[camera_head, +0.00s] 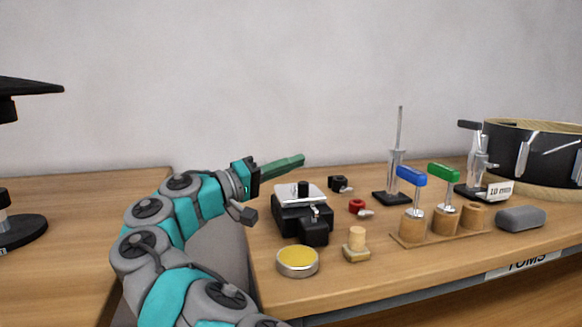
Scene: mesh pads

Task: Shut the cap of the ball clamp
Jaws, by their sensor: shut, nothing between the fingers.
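My gripper (284,164) has green fingers, shut together with nothing between them. It points right, in the air above and behind a black device (289,217) with a silver top plate and a short black post. A small black clamp-like piece (338,183) with a pale tab lies behind and to the right of that device. A similar red piece (357,206) lies in front of the black piece. No label tells which of these is the ball clamp, and I cannot make out a cap or how far it stands open. My gripper appears apart from all of them.
A yellow-topped round tin (297,262) and a wooden-knobbed block (356,246) stand in front. Blue-handled (412,175) and green-handled (443,174) tools stand in a wooden rack (423,236). An upright rod stand (398,160), grey block (520,217) and black drum (540,150) are right.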

